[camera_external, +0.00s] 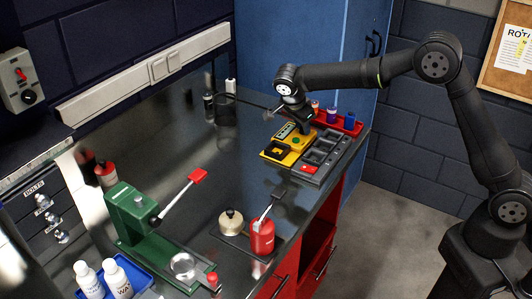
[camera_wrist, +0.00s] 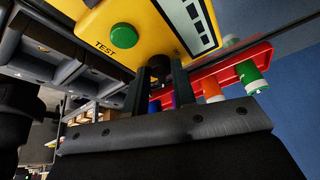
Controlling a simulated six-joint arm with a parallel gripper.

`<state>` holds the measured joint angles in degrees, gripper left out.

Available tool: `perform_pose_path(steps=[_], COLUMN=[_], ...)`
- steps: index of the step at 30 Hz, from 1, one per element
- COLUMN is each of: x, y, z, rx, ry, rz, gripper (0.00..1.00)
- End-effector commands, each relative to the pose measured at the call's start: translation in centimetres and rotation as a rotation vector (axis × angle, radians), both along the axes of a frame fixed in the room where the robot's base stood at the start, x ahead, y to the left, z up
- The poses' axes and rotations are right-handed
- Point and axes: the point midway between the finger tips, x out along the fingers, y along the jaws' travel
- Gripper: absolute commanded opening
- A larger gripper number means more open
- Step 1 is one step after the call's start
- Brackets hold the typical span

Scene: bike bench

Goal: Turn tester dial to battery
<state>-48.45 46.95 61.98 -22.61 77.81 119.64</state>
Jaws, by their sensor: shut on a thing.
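The yellow tester (camera_external: 281,157) lies near the far end of the bench, with a green button and a display panel. In the wrist view the tester (camera_wrist: 150,32) fills the top, with its green TEST button (camera_wrist: 123,36) and a striped panel (camera_wrist: 190,18). My gripper (camera_external: 304,127) reaches down to the tester's far right part. In the wrist view my gripper (camera_wrist: 160,72) has its two dark fingers closed around the small dark dial (camera_wrist: 158,61) at the tester's edge. The fingers hide most of the dial, so its setting cannot be read.
A red rack (camera_external: 345,124) with coloured bottles stands just behind the tester. A grey compartment tray (camera_external: 322,158) is close on its right. A green press (camera_external: 135,215), a red can (camera_external: 263,238) and a blue tray (camera_external: 130,272) stand nearer. The middle of the bench is clear.

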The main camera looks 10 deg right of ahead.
Motion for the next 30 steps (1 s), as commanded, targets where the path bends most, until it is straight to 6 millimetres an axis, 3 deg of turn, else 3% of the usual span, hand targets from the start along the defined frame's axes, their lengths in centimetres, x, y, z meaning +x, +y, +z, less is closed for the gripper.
perform_pose_path(steps=[3, 4, 5, 17, 23, 30], x=[0.0, 0.0, 0.0, -0.2, -1.0, -2.3], y=[0.1, 0.1, 0.1, 0.3, 1.6, 3.5], z=[0.0, 0.0, 0.0, 0.8, 4.3, 9.8], rx=[0.002, 0.002, 0.001, 0.002, 0.004, 0.004], ry=[0.0, 0.0, 0.0, -0.002, -0.004, -0.004], rz=[0.001, 0.001, 0.001, 0.001, 0.002, 0.003], gripper=[0.02, 0.3, 0.33, 0.33, 0.33, 0.33])
